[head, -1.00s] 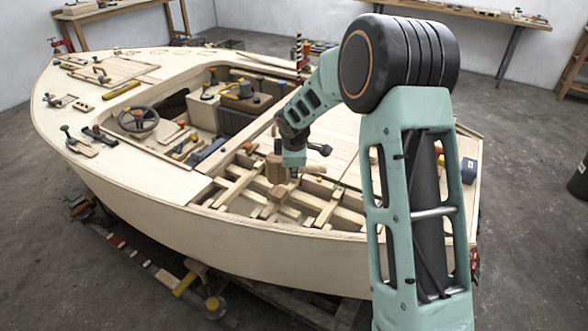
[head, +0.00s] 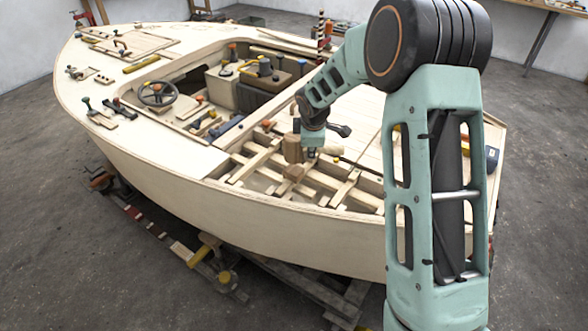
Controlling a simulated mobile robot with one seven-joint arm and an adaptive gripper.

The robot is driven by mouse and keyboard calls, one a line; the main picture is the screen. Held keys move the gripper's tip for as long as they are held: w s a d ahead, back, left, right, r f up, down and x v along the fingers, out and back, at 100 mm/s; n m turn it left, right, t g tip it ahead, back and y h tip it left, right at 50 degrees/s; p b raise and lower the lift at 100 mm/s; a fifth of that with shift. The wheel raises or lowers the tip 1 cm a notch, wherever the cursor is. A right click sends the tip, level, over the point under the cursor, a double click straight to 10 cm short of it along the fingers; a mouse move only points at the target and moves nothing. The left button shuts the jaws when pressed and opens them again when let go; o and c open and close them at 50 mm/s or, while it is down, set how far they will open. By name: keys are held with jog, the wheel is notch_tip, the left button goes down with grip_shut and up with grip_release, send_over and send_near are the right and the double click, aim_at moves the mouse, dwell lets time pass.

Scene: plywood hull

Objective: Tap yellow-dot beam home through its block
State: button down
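My gripper (head: 311,152) is over the open rear bay of the plywood hull, pointing down. Its fingers are too small and hidden to show whether they are open or shut. A brown wooden block-like piece (head: 293,149), perhaps a mallet head, shows right beside the gripper on its left; I cannot tell if it is held. Below lie pale crossing beams (head: 258,158) in the bay, with a small wooden block (head: 294,172) among them under the gripper. I cannot make out a yellow dot on any beam.
The hull's near side (head: 250,217) curves along the front of the bay. A steering wheel (head: 157,93) and loose tools lie to the left. A dark knobbed part (head: 341,130) sticks out right of my wrist.

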notch_tip(320, 180, down, 6)
jog(key=b, duration=0.5)
notch_tip(320, 180, up, 6)
jog(key=p, duration=0.5)
jog(key=shift+r, duration=0.2)
jog(key=shift+f, duration=0.15)
jog(key=shift+f, duration=0.25)
